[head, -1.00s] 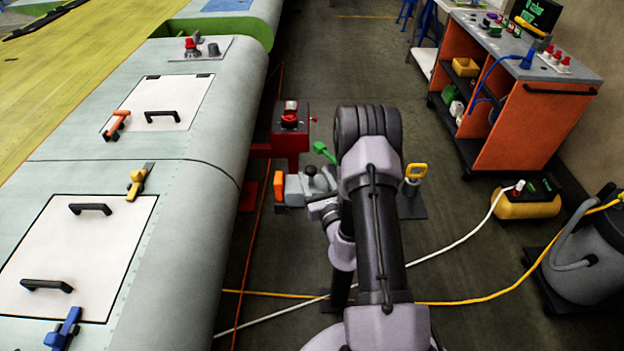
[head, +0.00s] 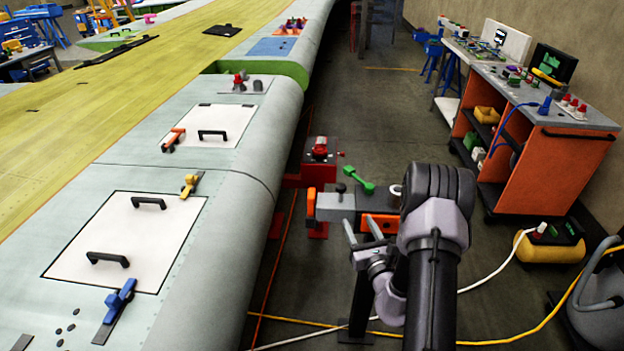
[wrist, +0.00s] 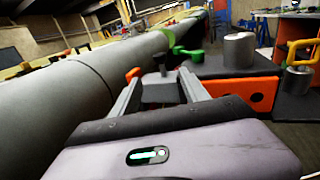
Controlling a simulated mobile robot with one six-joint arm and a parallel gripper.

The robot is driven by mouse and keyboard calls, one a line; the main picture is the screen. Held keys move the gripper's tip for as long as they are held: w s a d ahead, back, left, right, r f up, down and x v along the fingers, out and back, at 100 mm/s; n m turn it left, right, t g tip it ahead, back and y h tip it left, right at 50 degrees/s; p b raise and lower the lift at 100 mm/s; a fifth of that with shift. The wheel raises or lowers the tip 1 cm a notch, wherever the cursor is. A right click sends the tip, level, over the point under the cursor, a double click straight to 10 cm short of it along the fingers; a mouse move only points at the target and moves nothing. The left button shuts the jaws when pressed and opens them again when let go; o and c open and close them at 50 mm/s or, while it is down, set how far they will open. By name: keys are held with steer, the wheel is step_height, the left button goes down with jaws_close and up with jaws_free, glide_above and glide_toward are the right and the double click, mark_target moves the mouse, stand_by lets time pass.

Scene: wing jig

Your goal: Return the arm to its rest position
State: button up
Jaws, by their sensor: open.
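My gripper (head: 361,224) is at the end of my arm, low in the aisle to the right of the wing. Its two fingers are apart with nothing seen between them. In the wrist view my gripper (wrist: 160,78) shows both grey fingers pointing forward. A grey and orange fixture (head: 336,202) with a green lever (head: 356,180) lies just beyond the fingertips in the head view. I cannot tell whether they touch it. My arm hides part of the fixture's right side.
The wing skin (head: 235,225) with white hatch panels (head: 125,235) and clamps runs along the left. A red stand (head: 310,172) is behind the fixture. An orange cart (head: 545,160), a yellow compressor (head: 550,248) and a grey vacuum (head: 600,300) stand right. Hoses cross the floor.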

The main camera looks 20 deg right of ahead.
steer(key=w+a+r+n+y+b, duration=0.1)
steer(key=w+a+r+n+y, duration=0.1)
steer(key=a+r+n+y, duration=0.3)
steer(key=w+a+r+n+y, duration=0.1)
steer(key=w+a+r+y, duration=0.2)
steer(key=a, duration=0.4)
steer(key=s+a+r+n+g+y+b, duration=0.1)
steer(key=s+a+r+n+g+y, duration=0.3)
steer(key=a, duration=0.4)
steer(key=s+a+r+n+g+y+b, duration=0.1)
steer(key=s+a+r+n+y, duration=0.1)
steer(key=a+r+n+y, duration=0.4)
steer(key=s+a+f+n+g+h+b, duration=0.2)
steer(key=s+a+n+g, duration=0.7)
steer(key=s+a, duration=0.35)
steer(key=s+d+f+n+h+b, duration=0.25)
steer(key=s+n+h, duration=0.35)
steer(key=s, duration=0.5)
steer(key=s+d+r+n+t+h, duration=0.1)
steer(key=d+n+t+h, duration=0.1)
steer(key=d, duration=0.4)
steer(key=shift+s+r+n+h, duration=0.2)
steer(key=shift+n+h, duration=0.4)
steer(key=shift+h, duration=0.4)
